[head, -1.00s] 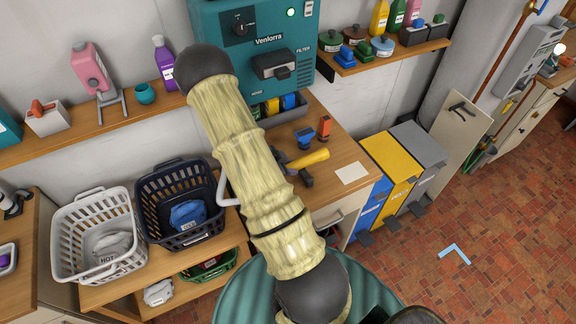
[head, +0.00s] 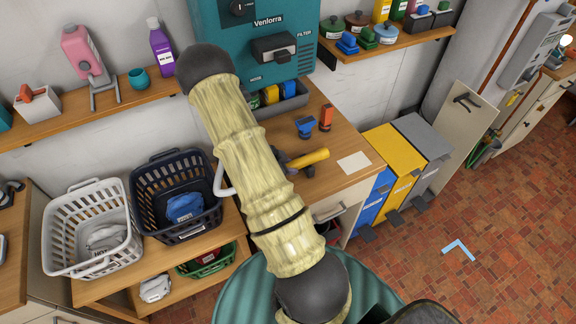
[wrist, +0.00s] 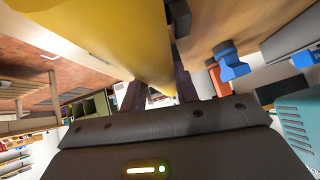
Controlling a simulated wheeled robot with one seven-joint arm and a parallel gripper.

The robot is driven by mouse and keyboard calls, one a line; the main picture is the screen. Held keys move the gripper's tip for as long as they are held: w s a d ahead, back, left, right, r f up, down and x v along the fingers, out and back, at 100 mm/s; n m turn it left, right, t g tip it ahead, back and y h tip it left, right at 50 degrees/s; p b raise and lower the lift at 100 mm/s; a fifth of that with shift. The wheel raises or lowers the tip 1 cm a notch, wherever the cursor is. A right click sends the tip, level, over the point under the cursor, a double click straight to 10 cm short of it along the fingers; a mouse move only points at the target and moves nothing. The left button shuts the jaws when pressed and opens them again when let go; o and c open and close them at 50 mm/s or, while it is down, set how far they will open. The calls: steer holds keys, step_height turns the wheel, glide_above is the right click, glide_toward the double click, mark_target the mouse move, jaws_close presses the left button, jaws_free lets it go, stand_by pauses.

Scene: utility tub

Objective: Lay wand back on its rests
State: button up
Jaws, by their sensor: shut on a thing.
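The wand (head: 310,158) is a thick yellow rod, near the wooden worktop, partly hidden behind my arm in the head view. In the wrist view the wand (wrist: 110,32) fills the upper middle, close to the camera. My gripper (wrist: 160,92) is shut on it, with dark fingers on either side. In the head view my gripper is mostly hidden behind my arm. A small dark piece (head: 307,172) shows just below the wand; I cannot tell whether it is a rest. I cannot tell whether the wand touches anything but my gripper.
A blue item (head: 305,127) and an orange item (head: 326,117) stand behind the wand. A pale card (head: 354,162) lies to its right. A grey tray (head: 285,108) sits below the teal machine (head: 225,45). Dark (head: 180,235) and white (head: 75,262) baskets stand left.

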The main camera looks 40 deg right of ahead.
steer(key=o, duration=1)
steer(key=shift+o, duration=0.2)
steer(key=v, duration=1.7)
steer(key=shift+r+b, duration=0.15)
steer(key=shift+b, duration=0.25)
steer(key=shift+a, duration=0.15)
